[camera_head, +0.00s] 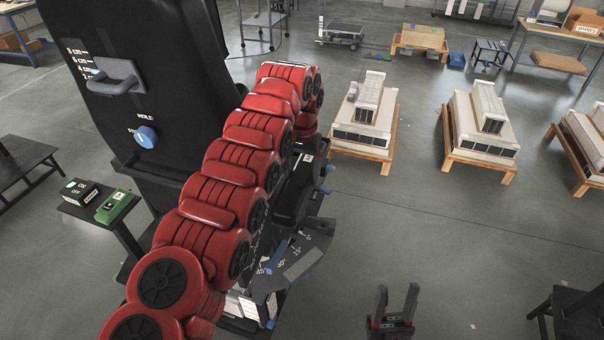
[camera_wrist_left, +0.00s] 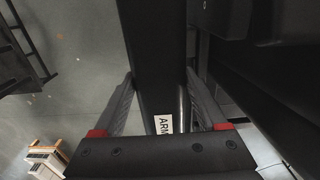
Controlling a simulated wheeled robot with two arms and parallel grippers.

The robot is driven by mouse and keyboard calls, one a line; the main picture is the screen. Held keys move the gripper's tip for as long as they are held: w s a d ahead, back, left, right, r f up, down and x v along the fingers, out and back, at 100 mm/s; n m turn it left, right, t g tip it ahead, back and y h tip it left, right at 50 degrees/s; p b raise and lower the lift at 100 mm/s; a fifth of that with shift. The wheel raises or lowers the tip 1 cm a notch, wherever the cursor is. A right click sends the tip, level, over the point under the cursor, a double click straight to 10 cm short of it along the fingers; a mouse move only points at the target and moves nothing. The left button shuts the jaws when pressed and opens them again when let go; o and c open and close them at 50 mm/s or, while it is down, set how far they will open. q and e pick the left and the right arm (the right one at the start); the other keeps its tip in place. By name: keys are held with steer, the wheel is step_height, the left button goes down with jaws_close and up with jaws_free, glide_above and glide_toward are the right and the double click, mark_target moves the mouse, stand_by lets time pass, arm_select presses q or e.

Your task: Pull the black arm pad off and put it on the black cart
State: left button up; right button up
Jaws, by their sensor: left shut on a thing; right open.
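In the left wrist view my left gripper (camera_wrist_left: 160,78) is shut on a long black pad (camera_wrist_left: 153,45) with a white label reading "ARM". One finger lies along each side of it. In the head view my red left arm hides most of this area, and I cannot make out the pad clearly there. My right gripper (camera_head: 393,310) is open and empty at the bottom, over bare floor. A black low stand (camera_head: 575,312) is cut off at the lower right edge; I cannot tell whether it is the black cart.
A black column (camera_head: 130,50) with a grey handle and blue knob (camera_head: 146,137) stands at left. A small shelf holds a green box (camera_head: 114,206). Another black stand (camera_head: 22,172) is far left. White units on wooden pallets (camera_head: 362,150) stand behind. Floor at centre right is clear.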

mark_target(302, 171)
arm_select(q)
steer(key=shift+r+p, duration=2.3)
steer(key=shift+r, duration=0.55)
steer(key=shift+f, duration=0.1)
